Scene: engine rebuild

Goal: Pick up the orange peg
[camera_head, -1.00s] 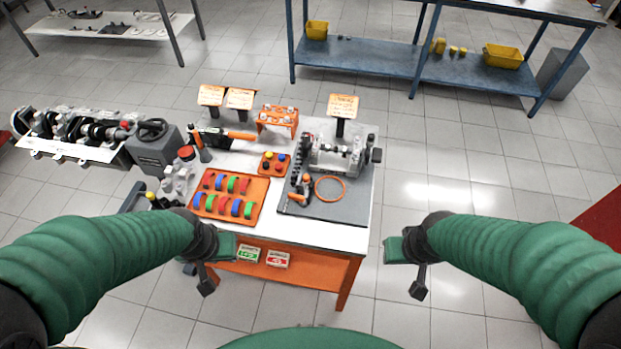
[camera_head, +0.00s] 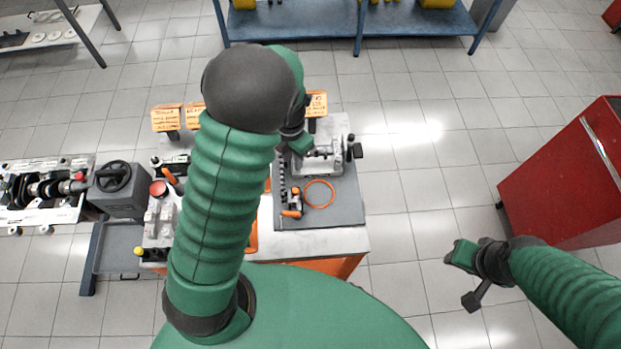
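I cannot pick out the orange peg for certain. A small orange and black piece (camera_head: 292,204) stands on the grey mat (camera_head: 345,212), left of an orange ring (camera_head: 319,193). My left arm reaches across the table. My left gripper (camera_head: 296,148) is above the back of the mat, beside the grey engine part (camera_head: 322,160) and beyond the orange and black piece. Its fingers are too small and partly covered to tell their opening. My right gripper (camera_head: 467,277) is open and empty over the floor, right of the table.
My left arm hides most of the orange tray and the small peg block. Signs (camera_head: 167,119) stand at the table's back. A dark grey box (camera_head: 119,190) is on the left. A red cabinet (camera_head: 570,170) stands at the right, with clear floor between it and the table.

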